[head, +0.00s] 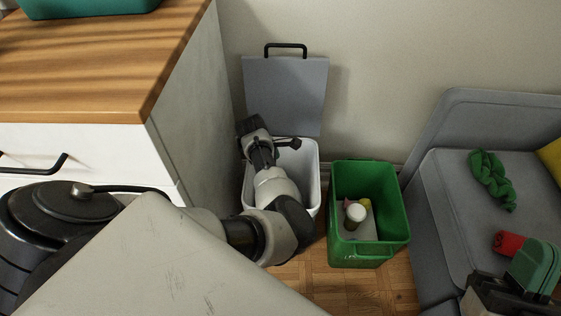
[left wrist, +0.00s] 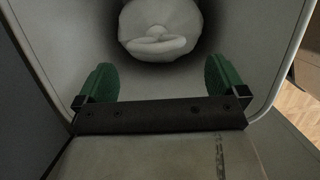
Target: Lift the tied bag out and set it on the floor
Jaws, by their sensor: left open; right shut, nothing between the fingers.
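The tied bag (left wrist: 160,22) is pale and rounded, with a folded knot facing the camera. It sits down inside the white bin (head: 313,165), whose grey lid (head: 285,95) stands open against the wall. In the head view my left arm covers much of the bin opening, and the bag is hidden. My left gripper (left wrist: 162,78) is open inside the bin, its green fingers apart on either side below the bag in the left wrist view, not touching it. My right gripper (head: 534,268) is shut and empty at the lower right, in front of the sofa.
A green bin (head: 341,250) holding a bottle and other items stands right of the white bin. A wooden-topped cabinet (head: 110,75) is close on the left. A grey sofa (head: 450,190) with a green cloth and red item is right. Some wooden floor (head: 310,275) shows in front.

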